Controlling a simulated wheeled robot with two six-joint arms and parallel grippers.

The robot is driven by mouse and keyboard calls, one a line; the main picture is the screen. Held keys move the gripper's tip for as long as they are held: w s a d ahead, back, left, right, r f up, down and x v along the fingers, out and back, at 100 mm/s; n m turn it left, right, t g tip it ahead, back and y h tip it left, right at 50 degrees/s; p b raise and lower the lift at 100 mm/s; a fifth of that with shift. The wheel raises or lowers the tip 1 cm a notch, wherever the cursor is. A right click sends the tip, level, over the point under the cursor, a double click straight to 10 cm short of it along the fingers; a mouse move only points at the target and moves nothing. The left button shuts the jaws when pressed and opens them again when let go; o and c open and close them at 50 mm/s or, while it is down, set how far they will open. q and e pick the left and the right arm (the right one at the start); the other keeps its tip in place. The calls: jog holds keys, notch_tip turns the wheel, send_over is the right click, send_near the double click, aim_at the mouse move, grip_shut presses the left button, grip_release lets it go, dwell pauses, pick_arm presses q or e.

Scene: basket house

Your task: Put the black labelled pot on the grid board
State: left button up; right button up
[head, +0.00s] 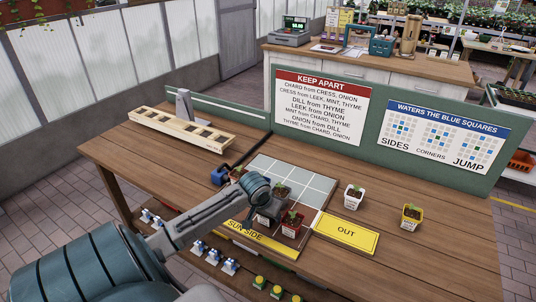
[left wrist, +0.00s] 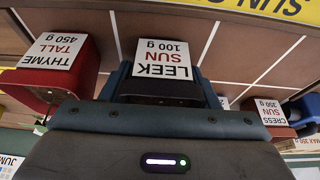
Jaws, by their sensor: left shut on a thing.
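The black pot (left wrist: 160,90) has a white label reading LEEK SUN 100 g. In the left wrist view it sits between the blue fingers of my left gripper (left wrist: 163,84), which is shut on it. In the head view my left gripper (head: 269,210) is over the near part of the grid board (head: 310,186) and hides much of the pot. I cannot tell whether the pot touches the board. A dark pot with a seedling (head: 281,193) shows just beyond the gripper. My right gripper is not in view.
A red THYME TALL pot (head: 291,226) stands close beside the gripper; a CRESS pot (left wrist: 268,108) is on its other side. A white pot (head: 353,198) and a yellow pot (head: 411,217) stand right of the board. The board's far squares are clear.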

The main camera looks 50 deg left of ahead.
pick_arm(q)
jog(key=shift+f, duration=0.1)
jog(key=o, duration=1)
jog(key=v, duration=1.2)
jog(key=shift+d, duration=0.1)
